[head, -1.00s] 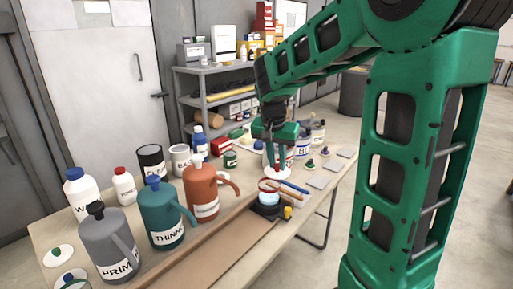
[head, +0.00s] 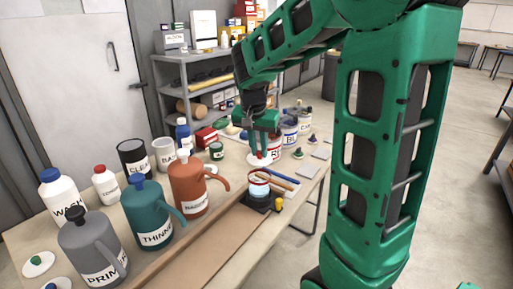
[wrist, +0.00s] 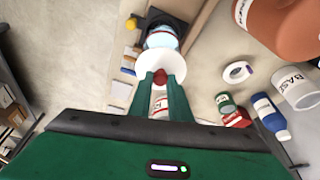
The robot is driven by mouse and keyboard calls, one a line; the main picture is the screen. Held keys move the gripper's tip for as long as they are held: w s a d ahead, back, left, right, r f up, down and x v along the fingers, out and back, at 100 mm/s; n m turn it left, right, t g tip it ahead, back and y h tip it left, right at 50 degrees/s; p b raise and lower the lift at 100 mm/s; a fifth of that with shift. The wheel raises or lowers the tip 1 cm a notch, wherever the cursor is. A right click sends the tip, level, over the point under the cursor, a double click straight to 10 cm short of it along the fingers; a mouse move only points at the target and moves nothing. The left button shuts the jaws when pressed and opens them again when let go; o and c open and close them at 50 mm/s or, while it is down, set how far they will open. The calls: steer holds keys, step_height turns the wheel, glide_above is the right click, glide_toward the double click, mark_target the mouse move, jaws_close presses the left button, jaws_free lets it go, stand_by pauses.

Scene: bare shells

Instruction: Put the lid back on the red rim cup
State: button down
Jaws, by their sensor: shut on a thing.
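My gripper (head: 262,150) is shut on the red knob of a round white lid (head: 253,161) and holds it above the table, near the cup. In the wrist view the fingertips (wrist: 161,78) pinch the red knob, with the white lid (wrist: 148,62) beyond them. The red rim cup (head: 259,190) is pale and glowing, with a red rim, and stands on a dark base. It shows past the lid in the wrist view (wrist: 162,39), partly hidden by it. The lid is apart from the cup in the head view.
Orange (head: 188,188), teal (head: 146,215) and grey (head: 92,250) jugs stand left of the cup. Brushes lie behind it. Paint tins (head: 289,132) stand behind the lid. Other knobbed lids (head: 298,153) lie at right and at the near left (head: 38,264).

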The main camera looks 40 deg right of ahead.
mark_target(259, 160)
steer(key=shift+f, duration=2.85)
steer(key=shift+s+f, duration=0.1)
stand_by(0.5)
steer(key=c, duration=1.6)
jaws_free()
steer(key=shift+o, duration=0.8)
steer(key=o, duration=0.4)
steer(key=shift+c, duration=0.2)
steer(key=shift+r, duration=3.5)
